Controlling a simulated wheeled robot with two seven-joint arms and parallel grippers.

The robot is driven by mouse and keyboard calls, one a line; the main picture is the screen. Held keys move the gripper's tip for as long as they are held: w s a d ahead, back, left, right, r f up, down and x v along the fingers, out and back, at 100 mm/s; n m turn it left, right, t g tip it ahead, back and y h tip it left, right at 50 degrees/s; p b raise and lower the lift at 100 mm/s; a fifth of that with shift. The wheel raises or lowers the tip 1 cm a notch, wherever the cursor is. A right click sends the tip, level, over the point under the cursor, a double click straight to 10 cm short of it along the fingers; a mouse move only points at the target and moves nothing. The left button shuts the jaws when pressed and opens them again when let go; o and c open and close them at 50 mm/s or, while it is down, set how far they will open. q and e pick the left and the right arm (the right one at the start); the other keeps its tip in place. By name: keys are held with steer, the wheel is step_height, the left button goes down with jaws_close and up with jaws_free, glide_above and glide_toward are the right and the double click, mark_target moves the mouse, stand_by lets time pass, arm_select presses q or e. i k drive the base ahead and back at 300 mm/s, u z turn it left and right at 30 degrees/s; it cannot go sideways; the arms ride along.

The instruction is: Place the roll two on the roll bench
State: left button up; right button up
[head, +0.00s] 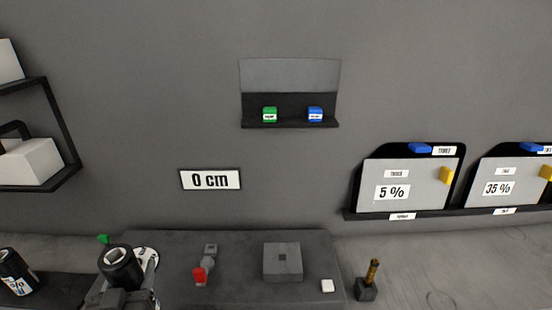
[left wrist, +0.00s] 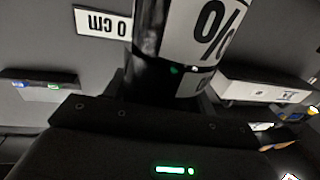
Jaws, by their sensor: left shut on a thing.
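My left gripper (head: 128,296) is shut on a black roll (head: 119,264) and holds it upright at the left end of a grey bench (head: 225,287). In the left wrist view the roll (left wrist: 147,42) stands up from the jaws with a white "%" label; its number is cut off. From the head view I cannot tell whether the roll touches the bench. A second black roll (head: 14,270) with a "%" label stands at the far left on a dark surface. My right gripper is not in view.
A "0 cm" sign (head: 210,179) is on the wall behind. A dark holder with a brass-coloured handle (head: 371,283) stands right of the bench.

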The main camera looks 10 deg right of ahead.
mark_target(481, 284)
steer(key=z, duration=0.45)
steer(key=k, duration=1.05)
steer(key=z, duration=1)
steer(key=i, duration=0.75)
steer(key=z, duration=1.1)
steer(key=i, duration=0.45)
steer(key=z, duration=0.2)
